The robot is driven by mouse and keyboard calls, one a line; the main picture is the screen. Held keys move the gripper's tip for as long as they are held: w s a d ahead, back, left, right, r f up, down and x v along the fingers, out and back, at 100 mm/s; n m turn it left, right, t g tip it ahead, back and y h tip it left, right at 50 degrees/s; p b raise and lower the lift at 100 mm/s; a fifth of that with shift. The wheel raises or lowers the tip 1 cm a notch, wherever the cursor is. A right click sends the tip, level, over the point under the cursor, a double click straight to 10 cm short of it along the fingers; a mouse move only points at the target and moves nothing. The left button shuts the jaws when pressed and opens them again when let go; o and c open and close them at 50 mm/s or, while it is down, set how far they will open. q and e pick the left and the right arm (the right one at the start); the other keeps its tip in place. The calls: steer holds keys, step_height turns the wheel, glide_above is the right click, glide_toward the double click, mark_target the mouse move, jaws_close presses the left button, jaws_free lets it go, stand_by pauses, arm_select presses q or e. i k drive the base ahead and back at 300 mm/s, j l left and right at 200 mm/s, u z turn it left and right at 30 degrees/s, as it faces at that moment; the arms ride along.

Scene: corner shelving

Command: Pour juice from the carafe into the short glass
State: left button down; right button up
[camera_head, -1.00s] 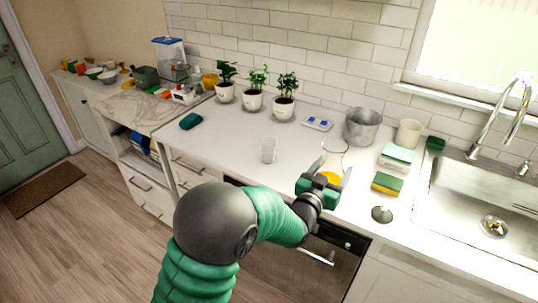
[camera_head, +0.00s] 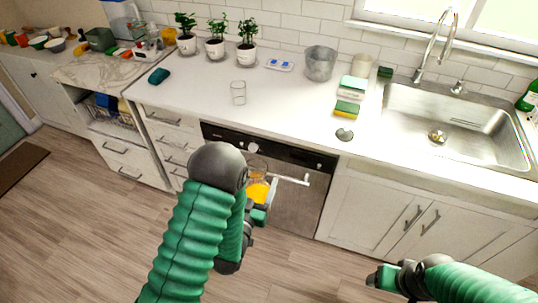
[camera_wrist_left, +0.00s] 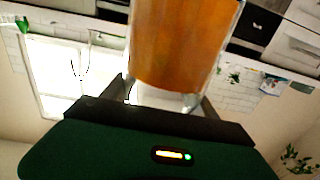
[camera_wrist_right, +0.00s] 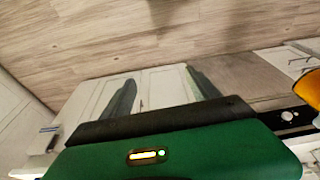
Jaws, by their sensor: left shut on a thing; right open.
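The carafe's juice (camera_wrist_left: 180,45) fills the top middle of the left wrist view. My right gripper (camera_wrist_right: 160,95) is open and empty, low in front of the cabinets; in the head view it is at the lower right (camera_head: 385,278).
Potted plants (camera_head: 216,48), a metal pot (camera_head: 320,63), sponges (camera_head: 347,108) and a grey stopper (camera_head: 344,134) stand on the counter. The sink (camera_head: 460,115) is at right. Counter around the glass is clear. The dishwasher handle (camera_head: 290,180) is close to the carafe.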

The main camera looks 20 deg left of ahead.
mark_target(238, 87)
steer(key=j+z, duration=0.2)
steer(key=z, duration=0.25)
steer(key=j+z, duration=0.15)
steer(key=z, duration=0.3)
steer(key=k+j+z, duration=0.2)
steer(key=j, duration=0.25)
steer(key=j+z, duration=0.2)
steer(key=j, duration=0.25)
steer(key=k+j+z, duration=0.2)
steer(key=j, duration=0.2)
steer(key=k+j+z, duration=0.2)
steer(key=j, duration=0.2)
steer(key=k+j+z, duration=0.1)
steer(key=k+j, duration=0.2)
steer(key=j, duration=0.2)
steer(key=k+j, duration=0.35)
steer(key=k+j+z, duration=0.15)
steer(key=k+j, duration=0.15)
steer(key=j, duration=0.3)
